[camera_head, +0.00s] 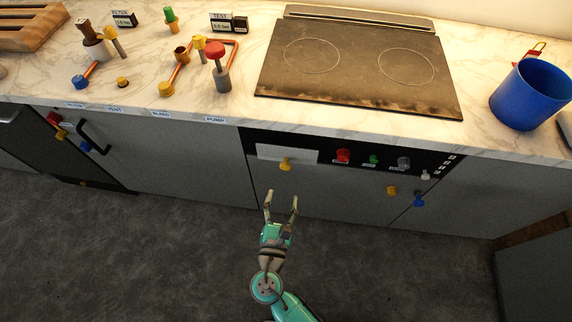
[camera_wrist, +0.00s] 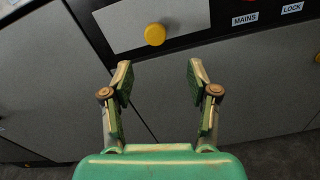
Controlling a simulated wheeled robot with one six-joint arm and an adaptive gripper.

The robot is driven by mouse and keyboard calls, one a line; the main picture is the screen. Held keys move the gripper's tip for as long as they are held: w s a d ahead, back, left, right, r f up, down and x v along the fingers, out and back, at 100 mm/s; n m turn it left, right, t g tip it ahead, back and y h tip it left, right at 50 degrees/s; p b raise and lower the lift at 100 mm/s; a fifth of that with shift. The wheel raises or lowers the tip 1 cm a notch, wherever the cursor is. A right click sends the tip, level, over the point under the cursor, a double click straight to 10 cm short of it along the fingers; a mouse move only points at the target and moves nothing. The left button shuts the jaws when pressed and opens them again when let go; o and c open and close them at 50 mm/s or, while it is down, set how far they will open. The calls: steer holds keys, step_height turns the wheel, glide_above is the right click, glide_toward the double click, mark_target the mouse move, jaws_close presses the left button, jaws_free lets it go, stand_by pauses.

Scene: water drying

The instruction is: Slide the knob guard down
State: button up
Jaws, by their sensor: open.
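The knob guard (camera_head: 301,155) looks like a light grey plate on the black control panel below the stove, at the panel's left. A yellow knob (camera_head: 285,165) sticks out at the plate's lower edge. In the wrist view the plate (camera_wrist: 130,22) and its yellow knob (camera_wrist: 155,34) show at the top. My gripper (camera_head: 282,197) is open and empty, in front of the cabinet and below the yellow knob. In the wrist view my fingertips (camera_wrist: 159,68) stand apart on either side below the knob and do not touch it.
Red (camera_head: 343,156), green (camera_head: 374,160) and grey (camera_head: 403,163) knobs sit right of the plate. Yellow (camera_head: 391,190) and blue (camera_head: 418,200) knobs stick out lower right. The cooktop (camera_head: 360,65), pipes and a blue pot (camera_head: 530,95) are on the counter above. The floor in front is clear.

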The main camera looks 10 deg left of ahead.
mark_target(285, 168)
steer(key=w, duration=1.1)
steer(key=shift+a+r, duration=0.1)
steer(key=shift+r, duration=0.15)
jaws_close()
